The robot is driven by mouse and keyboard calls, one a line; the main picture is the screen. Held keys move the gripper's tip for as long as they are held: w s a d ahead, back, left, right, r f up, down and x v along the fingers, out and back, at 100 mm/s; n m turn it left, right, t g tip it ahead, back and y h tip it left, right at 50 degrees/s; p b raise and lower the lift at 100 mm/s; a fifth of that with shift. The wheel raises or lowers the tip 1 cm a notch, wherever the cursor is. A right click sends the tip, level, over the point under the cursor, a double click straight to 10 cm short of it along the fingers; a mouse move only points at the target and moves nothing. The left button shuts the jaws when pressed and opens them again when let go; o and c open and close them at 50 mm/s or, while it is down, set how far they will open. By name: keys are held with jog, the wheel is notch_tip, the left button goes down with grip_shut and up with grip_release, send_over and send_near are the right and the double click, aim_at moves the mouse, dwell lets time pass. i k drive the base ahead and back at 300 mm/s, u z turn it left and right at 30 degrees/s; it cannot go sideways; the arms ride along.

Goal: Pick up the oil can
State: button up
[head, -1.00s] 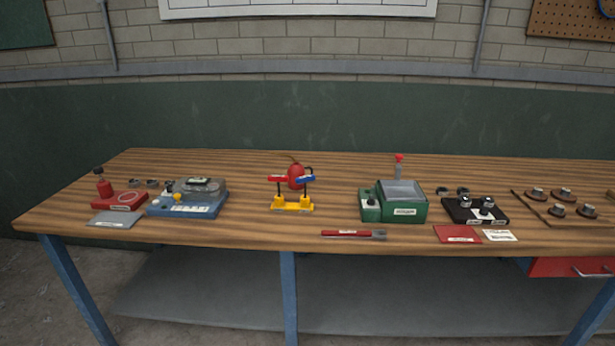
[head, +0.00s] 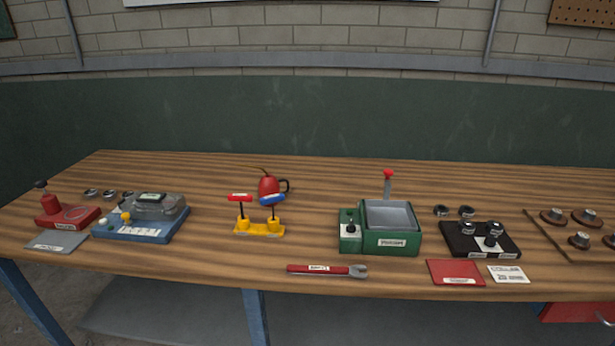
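The oil can (head: 267,187) is a small red can with a thin dark spout pointing up to the left and a dark handle on its right. It stands upright on the wooden workbench (head: 330,178), toward the back and left of the middle. A yellow stand (head: 260,230) with a red-topped post and a blue-topped post is in front of it and hides its lower part. My gripper is not in the head view.
A green box (head: 390,240) with a red-knobbed lever stands right of the can. A blue device (head: 140,232) and red device (head: 66,216) are at left. A red wrench-like tool (head: 327,271) lies in front. The bench behind the can is clear.

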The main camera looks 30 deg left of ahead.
aim_at(268, 186)
jog(key=z, duration=0.05)
jog(key=i, duration=0.75)
jog(key=u, duration=3.1)
jog(key=i, duration=1)
jog(key=z, duration=0.15)
jog(key=k, duration=0.9)
